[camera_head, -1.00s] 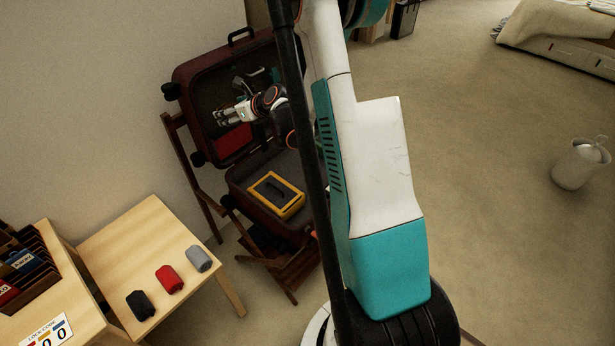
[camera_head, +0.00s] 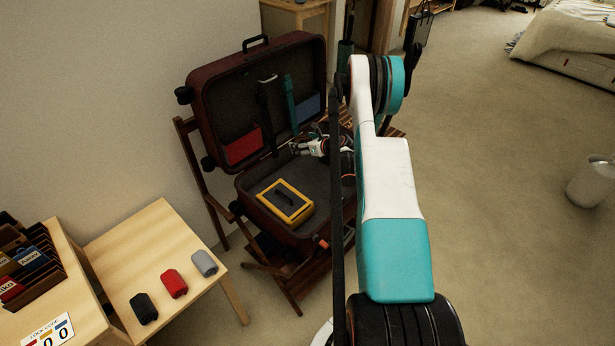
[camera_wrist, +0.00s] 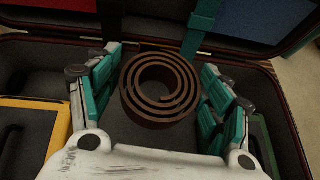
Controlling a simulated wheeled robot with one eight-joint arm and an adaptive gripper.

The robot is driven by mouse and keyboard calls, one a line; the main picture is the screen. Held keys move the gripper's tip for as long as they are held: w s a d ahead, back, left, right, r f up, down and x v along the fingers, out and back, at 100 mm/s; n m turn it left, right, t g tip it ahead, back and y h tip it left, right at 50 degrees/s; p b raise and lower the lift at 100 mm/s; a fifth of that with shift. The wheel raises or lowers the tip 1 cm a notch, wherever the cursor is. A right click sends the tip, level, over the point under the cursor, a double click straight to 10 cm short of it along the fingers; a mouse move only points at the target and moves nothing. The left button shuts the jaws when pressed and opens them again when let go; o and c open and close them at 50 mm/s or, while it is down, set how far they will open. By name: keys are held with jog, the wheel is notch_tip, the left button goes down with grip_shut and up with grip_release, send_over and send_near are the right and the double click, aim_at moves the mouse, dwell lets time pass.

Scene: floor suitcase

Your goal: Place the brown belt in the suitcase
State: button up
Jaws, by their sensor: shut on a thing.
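The brown belt (camera_wrist: 160,92) is a rolled coil, seen in the wrist view between the two teal fingers of my gripper (camera_wrist: 160,85). The fingers are shut on it from its left and right sides. The open suitcase (camera_head: 258,200) stands on a wooden rack, its lid upright against the wall. My gripper (camera_head: 305,148) is over the back of the suitcase's lower half, near the hinge, in the head view. The belt cannot be made out in the head view. Its exact height above the suitcase floor is hard to tell.
A yellow-edged case (camera_head: 285,202) lies in the suitcase's lower half, left of my gripper. A green-edged item (camera_wrist: 266,145) is at its right. Black and teal straps (camera_head: 290,100) hang in the lid. A small table (camera_head: 150,245) holds black, red and grey rolls.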

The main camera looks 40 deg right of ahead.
aim_at(304, 176)
notch_tip(304, 176, down, 15)
jog(key=b, duration=0.4)
jog(key=shift+f+b, duration=0.1)
jog(key=shift+b, duration=0.25)
jog(key=o, duration=1.1)
jog(key=shift+o, duration=0.2)
